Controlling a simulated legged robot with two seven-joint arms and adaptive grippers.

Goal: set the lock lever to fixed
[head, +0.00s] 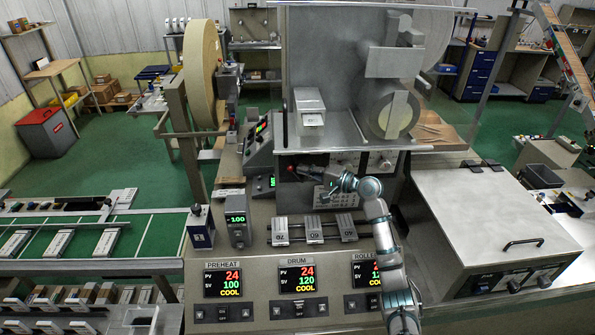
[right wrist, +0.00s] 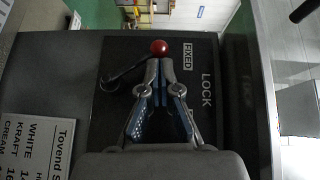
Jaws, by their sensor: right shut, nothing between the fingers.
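The lock lever is a thin dark rod (right wrist: 125,70) with a red ball knob (right wrist: 159,47), on a black plate marked LOCK (right wrist: 208,88). In the right wrist view the knob is beside the word FIXED (right wrist: 188,55). In the head view the red knob (head: 291,168) shows on the machine front, below the grey housing. My right gripper (right wrist: 160,65) is shut and empty, its fingertips right at the knob; I cannot tell whether they touch it. In the head view my right gripper (head: 318,177) reaches in from the right. My left gripper is not in view.
A label card (right wrist: 38,145) is on the panel near the lever. Below my arm are several numbered blocks (head: 313,229) and the control panel with PREHEAT (head: 222,283) and DRUM displays. A grey lidded box (head: 490,225) stands at right, a conveyor (head: 90,237) at left.

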